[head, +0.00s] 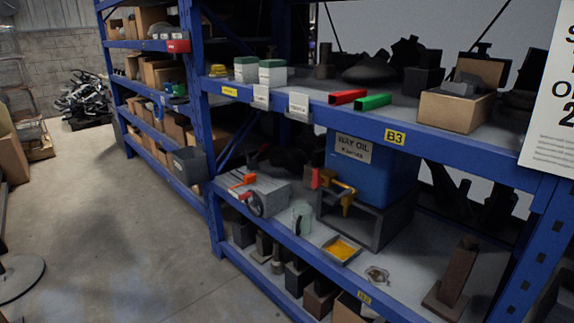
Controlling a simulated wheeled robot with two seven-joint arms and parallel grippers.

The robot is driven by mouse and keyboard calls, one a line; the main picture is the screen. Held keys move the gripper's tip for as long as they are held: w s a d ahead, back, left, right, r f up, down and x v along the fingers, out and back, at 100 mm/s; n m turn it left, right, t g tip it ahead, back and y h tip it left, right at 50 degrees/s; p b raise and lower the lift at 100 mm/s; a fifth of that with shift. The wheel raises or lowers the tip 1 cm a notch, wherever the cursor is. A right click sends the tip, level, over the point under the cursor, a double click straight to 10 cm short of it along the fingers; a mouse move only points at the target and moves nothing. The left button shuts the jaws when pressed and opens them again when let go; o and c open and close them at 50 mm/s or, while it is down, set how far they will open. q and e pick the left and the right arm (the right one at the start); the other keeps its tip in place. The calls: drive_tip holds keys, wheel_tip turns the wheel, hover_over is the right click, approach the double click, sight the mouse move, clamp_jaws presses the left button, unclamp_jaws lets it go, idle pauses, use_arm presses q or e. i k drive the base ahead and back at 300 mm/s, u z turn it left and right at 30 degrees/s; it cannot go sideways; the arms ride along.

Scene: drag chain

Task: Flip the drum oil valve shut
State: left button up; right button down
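The blue oil drum (374,180), labelled as oil, sits on a dark grey stand (372,226) on the middle shelf. A brass-yellow valve (347,194) sticks out from the drum's front left. A red part (317,178) shows beside the valve; I cannot tell whether it is the valve's lever. The valve is too small to tell whether it is open or shut. A tray of yellow liquid (342,249) lies on the shelf in front of the stand. Neither of my grippers is in view.
A clear jar (302,217) stands left of the tray. A grey box (262,195) with an orange-handled tool is farther left. The blue upper shelf beam (440,145) passes above the drum. A rusty bracket (456,280) stands at right.

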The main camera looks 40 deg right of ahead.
sight(317, 181)
drive_tip(key=i, duration=2.95)
drive_tip(key=z, duration=2.85)
